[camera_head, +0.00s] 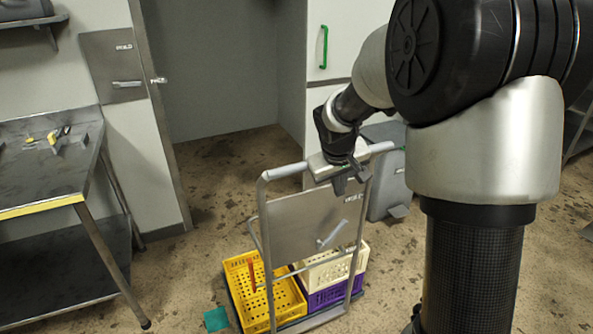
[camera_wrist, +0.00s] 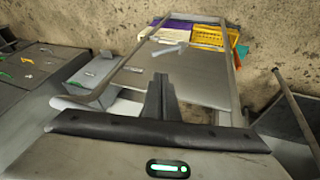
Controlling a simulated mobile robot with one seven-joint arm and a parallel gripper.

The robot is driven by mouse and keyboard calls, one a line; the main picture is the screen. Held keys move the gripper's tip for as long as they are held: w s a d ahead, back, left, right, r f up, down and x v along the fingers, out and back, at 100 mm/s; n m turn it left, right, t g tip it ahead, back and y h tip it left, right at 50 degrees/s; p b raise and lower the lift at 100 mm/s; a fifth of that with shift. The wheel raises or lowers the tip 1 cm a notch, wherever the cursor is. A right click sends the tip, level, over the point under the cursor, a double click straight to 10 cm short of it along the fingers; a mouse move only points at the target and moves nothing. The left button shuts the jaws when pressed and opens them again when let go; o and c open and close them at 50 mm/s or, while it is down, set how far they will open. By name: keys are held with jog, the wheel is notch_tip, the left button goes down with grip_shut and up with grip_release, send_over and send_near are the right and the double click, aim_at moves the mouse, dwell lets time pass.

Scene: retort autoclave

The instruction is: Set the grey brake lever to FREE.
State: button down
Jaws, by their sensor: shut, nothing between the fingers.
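The grey brake lever (camera_head: 333,234) is on the flat metal panel (camera_head: 290,228) of the trolley, tilted with its right end up. It also shows in the wrist view (camera_wrist: 170,49), on the far part of the panel. A small label (camera_head: 353,198) sits near the panel's upper right, too small to read. My gripper (camera_head: 346,184) is shut and empty at the top of the trolley frame, above the lever and apart from it. In the wrist view its fingers (camera_wrist: 160,96) are together, pointing over the panel.
The trolley's tubular handle frame (camera_head: 264,215) stands around the panel. Yellow (camera_head: 240,285), cream (camera_head: 352,262) and purple (camera_head: 322,299) crates sit on the trolley. A steel table (camera_head: 40,170) is at left, a grey bin (camera_head: 388,180) behind right. Open floor lies between table and trolley.

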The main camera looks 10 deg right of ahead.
jog(key=a+b+x, duration=0.1)
jog(key=b+x, duration=0.1)
jog(key=x, duration=1.1)
jog(key=shift+w+a+n+b, duration=0.15)
jog(key=shift+w+n+b, duration=0.15)
jog(key=shift+w, duration=0.1)
jog(key=shift+f, duration=0.3)
jog(key=b, duration=0.3)
send_over(333, 235)
notch_tip(333, 235, down, 9)
jog(key=shift+s, duration=0.1)
jog(key=shift+r+p, duration=0.15)
jog(key=shift+p, duration=0.35)
